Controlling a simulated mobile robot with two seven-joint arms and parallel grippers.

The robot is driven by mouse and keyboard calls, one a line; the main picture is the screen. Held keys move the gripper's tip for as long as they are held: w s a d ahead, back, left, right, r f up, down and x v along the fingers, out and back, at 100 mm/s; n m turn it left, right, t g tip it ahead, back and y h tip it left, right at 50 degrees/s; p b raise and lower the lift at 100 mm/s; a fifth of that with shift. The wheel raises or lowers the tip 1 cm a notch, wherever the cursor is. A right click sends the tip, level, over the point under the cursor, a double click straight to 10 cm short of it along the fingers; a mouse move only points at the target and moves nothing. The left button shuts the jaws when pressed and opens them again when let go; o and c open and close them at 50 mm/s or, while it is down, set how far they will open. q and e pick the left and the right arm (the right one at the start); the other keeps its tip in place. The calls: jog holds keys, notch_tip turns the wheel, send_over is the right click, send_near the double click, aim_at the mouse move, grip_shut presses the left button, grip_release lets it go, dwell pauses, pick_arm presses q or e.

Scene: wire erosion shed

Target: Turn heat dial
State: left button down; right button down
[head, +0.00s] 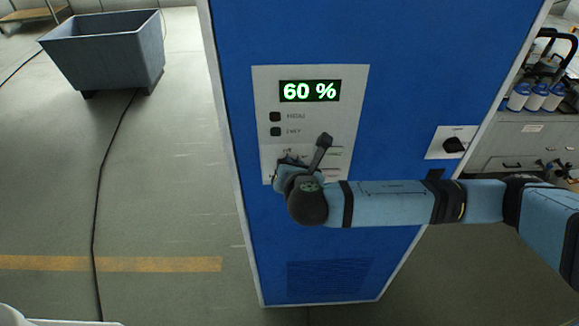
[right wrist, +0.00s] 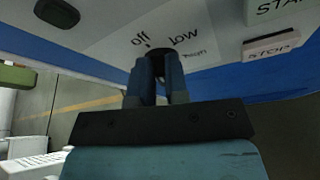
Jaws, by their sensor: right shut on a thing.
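The heat dial (right wrist: 158,65) is almost hidden; only a dark bit of it shows between my right fingers in the right wrist view. It sits on the pale control panel (head: 350,101) of a blue cabinet, by printed marks "off" and "low". The panel's display (head: 310,91) reads "60 %" in green. My right gripper (head: 289,163) is at the lower left of the panel, shut on the dial, and its wrist covers that area in the head view. In the right wrist view both fingers (right wrist: 158,75) point at the panel face. My left gripper is not in view.
A stop button (right wrist: 271,47) is right of the fingers. A black knob (head: 454,145) is on the cabinet's right side. A grey bin (head: 103,50) stands at far left; a cable crosses the open floor.

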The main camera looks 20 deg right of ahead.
jog(key=m+y+b, duration=0.1)
jog(key=d+m+t+y+b, duration=0.1)
jog(key=m+b, duration=0.1)
jog(key=f+m+t+b, duration=0.1)
jog(key=m, duration=0.1)
jog(key=shift+s+d+f+y+b, duration=0.1)
jog(key=shift+s+d+y+b, duration=0.1)
jog(key=shift+y+b, duration=0.15)
jog(key=shift+m+y, duration=0.25)
jog(key=shift+m, duration=0.05)
dwell(0.3)
jog(key=c, duration=1.1)
grip_release()
jog(key=b+v, duration=0.2)
jog(key=v, duration=1.2)
jog(key=shift+a+f, duration=0.1)
jog(key=shift+a, duration=0.05)
